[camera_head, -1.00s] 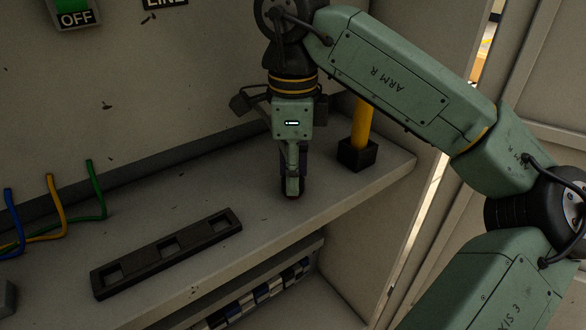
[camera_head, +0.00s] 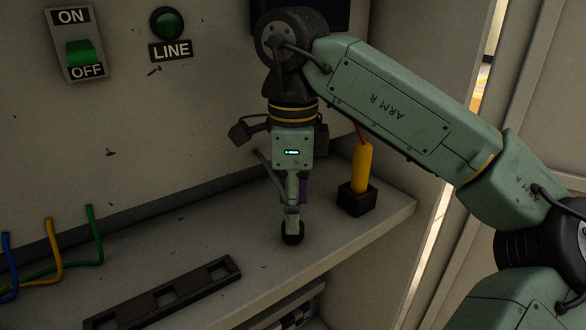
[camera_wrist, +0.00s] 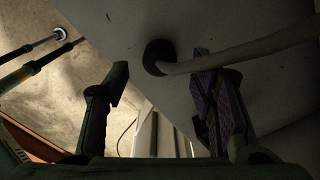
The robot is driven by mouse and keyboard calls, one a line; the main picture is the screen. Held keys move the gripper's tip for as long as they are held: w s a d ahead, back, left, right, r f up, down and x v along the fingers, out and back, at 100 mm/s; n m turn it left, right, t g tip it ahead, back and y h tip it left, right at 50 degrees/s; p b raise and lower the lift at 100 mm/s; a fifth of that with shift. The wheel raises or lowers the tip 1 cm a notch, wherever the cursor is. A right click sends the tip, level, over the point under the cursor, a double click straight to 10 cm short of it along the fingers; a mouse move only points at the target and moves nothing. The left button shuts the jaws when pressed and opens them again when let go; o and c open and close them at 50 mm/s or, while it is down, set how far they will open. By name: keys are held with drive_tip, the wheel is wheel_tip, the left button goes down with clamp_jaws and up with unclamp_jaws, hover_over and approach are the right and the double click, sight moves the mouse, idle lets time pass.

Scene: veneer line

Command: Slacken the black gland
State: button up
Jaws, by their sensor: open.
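The black gland (camera_head: 292,238) shows as a dark round piece on the shelf, just below my fingertips. In the wrist view it is a black ring (camera_wrist: 155,52) on the grey surface, with a pale cable (camera_wrist: 245,50) running from it to the right. My gripper (camera_head: 292,212) points down over the gland. In the wrist view its two fingers (camera_wrist: 161,64) stand apart, with nothing held between them. The right finger overlaps the cable in the picture; whether they touch I cannot tell.
A yellow handle (camera_head: 362,165) stands in a black block (camera_head: 357,200) close right of my gripper. A black three-slot rail (camera_head: 190,288) lies front left. Blue, yellow and green wires (camera_head: 95,235) rise at the left.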

wheel_tip(320, 180, up, 9)
drive_tip(key=shift+r, duration=0.15)
idle(0.4)
